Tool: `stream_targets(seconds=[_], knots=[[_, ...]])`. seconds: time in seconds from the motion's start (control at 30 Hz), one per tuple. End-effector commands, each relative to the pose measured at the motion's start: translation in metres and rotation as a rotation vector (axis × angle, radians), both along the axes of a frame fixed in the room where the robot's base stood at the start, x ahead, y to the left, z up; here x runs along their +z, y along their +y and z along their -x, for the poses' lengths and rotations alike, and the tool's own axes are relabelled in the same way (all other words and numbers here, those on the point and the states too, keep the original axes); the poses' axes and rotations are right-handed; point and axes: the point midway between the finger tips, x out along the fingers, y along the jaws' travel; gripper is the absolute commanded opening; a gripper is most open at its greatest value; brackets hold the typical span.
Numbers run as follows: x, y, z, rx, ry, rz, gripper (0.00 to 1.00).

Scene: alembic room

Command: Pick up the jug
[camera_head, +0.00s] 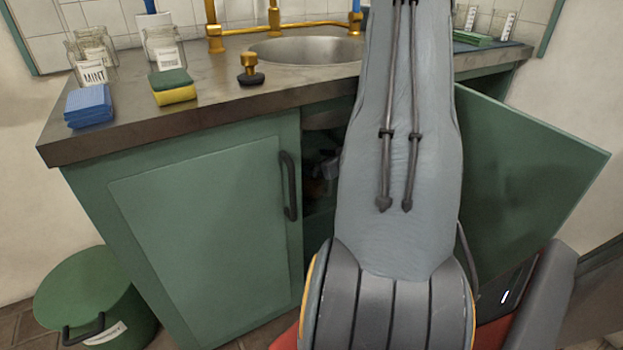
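I cannot make out a jug for certain in the head view. Small dark and grey items (328,165) sit in the shadow inside the open cupboard (318,122), too unclear to name. My own grey arm fills the middle of the view and hides much of the cupboard opening and part of the counter. My gripper is not in view, so what it touches or holds does not show.
The open green door (540,165) sticks out at the right; the left door (205,240) is shut. The counter (215,115) carries a sink (308,50), glass jars (165,47), a sponge (172,87) and blue cloths (89,106). A green bin (90,290) stands lower left.

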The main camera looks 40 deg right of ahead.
Motion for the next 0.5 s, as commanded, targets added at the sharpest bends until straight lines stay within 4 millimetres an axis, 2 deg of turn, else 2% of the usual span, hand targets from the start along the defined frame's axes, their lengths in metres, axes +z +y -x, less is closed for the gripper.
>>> stream_targets(seconds=[0.03, 0.07, 0.4, 0.5], knots=[[0.0001, 0.0000, 0.0002, 0.000, 0.000, 0.000, 0.90], [0.0001, 0.0000, 0.0002, 0.000, 0.000, 0.000, 0.85], [0.0000, -0.0003, 0.0006, -0.001, 0.000, -0.001, 0.28], [0.0011, -0.0008, 0.0002, -0.001, -0.002, 0.000, 0.28]])
